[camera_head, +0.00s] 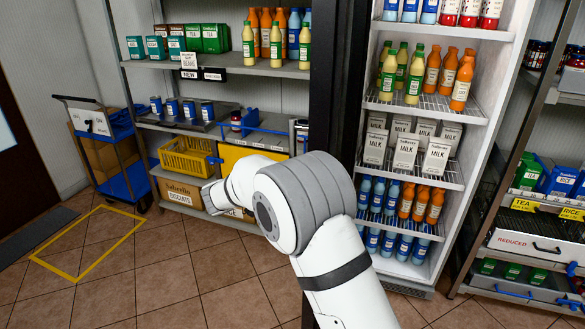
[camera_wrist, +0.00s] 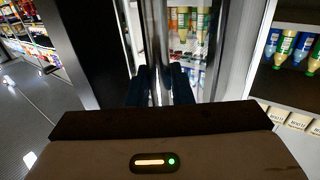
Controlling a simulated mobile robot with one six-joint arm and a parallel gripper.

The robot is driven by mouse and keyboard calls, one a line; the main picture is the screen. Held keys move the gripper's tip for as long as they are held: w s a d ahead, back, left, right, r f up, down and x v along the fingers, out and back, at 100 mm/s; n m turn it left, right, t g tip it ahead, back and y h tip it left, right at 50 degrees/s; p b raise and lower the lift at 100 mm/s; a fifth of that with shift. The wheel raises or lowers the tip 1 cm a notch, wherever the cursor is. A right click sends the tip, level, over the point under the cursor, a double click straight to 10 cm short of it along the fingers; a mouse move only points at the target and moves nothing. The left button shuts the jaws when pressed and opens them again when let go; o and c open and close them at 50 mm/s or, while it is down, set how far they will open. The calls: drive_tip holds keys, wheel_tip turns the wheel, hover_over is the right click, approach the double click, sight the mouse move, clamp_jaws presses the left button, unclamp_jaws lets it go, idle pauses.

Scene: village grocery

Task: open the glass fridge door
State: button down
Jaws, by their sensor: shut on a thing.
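The glass fridge (camera_head: 485,130) stands right of centre in the head view, with a dark upright frame (camera_head: 333,75) along its left side. Its lit shelves show plainly; I cannot tell from this view how far the door stands from its frame. In the wrist view, a vertical metal door handle (camera_wrist: 156,40) runs between the two dark fingers of my gripper (camera_wrist: 160,85). The gripper is shut on this handle. Bottles show beside the handle in the wrist view. In the head view, my white arm hides the fingers and the handle.
Stocked wall shelves (camera_head: 225,70) stand behind my arm, with a yellow crate (camera_head: 187,157) low down. A blue trolley (camera_head: 120,130) stands at the far left near a yellow floor outline (camera_head: 78,275). Another shelf unit (camera_head: 515,240) is close on the right. Tiled floor at the lower left is clear.

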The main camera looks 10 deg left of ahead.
drive_tip(key=shift+w+d+r, duration=0.15)
drive_tip(key=shift+d+r, duration=0.05)
drive_tip(key=shift+r, duration=0.25)
drive_tip(key=c, duration=1.5)
unclamp_jaws()
drive_tip(key=shift+w+d+f, duration=0.2)
drive_tip(key=shift+o, duration=0.8)
drive_tip(key=shift+s+a, duration=0.1)
drive_tip(key=shift+f, duration=0.1)
drive_tip(key=shift+s+a, duration=0.1)
drive_tip(key=b+v, duration=0.1)
drive_tip(key=v, duration=0.6)
drive_tip(key=shift+s+a, duration=0.25)
